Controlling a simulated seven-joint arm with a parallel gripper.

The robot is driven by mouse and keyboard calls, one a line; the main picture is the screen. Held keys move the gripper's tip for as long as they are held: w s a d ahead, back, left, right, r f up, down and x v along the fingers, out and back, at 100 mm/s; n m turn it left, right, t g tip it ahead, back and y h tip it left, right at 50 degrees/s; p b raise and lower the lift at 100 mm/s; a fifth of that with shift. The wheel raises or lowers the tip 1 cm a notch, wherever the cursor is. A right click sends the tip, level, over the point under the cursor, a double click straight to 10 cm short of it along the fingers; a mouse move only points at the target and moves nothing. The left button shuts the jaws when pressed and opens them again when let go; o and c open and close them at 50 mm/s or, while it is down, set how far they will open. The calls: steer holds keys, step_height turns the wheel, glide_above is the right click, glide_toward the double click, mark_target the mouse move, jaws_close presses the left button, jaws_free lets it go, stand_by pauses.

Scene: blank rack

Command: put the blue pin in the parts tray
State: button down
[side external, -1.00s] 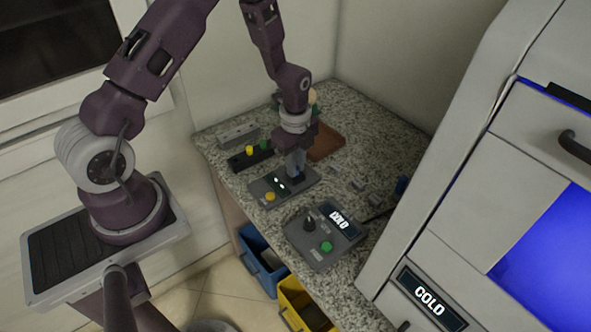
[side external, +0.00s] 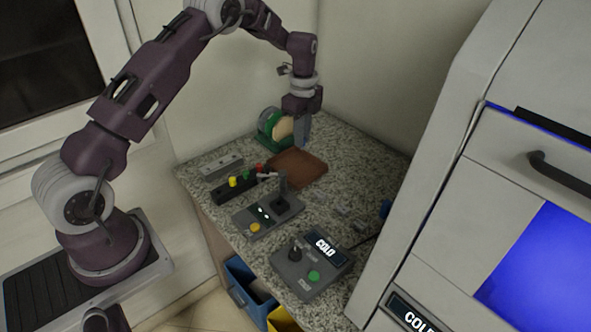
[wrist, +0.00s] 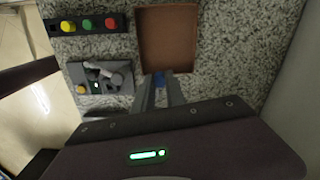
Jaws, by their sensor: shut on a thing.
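Most of the pin is hidden between the fingers. The parts tray (wrist: 151,50) lies below and beyond the fingertips in that view, and looks empty where visible. In the side view I cannot make out the pin.
A black rack (side external: 219,195) holds yellow, green and red pieces. A grey device (side external: 246,221) with a dark post and yellow button stands in front of the tray. A control box (side external: 297,285) reads COLD. A green-and-tan round object (side external: 276,127) stands behind the tray.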

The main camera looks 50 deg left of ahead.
steer(key=w+f, duration=0.2)
glide_above(305, 174)
step_height(305, 174, down, 8)
steer(key=shift+s, duration=0.1)
steer(key=c, duration=1.4)
jaws_free()
steer(key=shift+f, duration=0.15)
steer(key=shift+o, duration=0.2)
step_height(305, 174, up, 12)
steer(key=shift+r, duration=0.25)
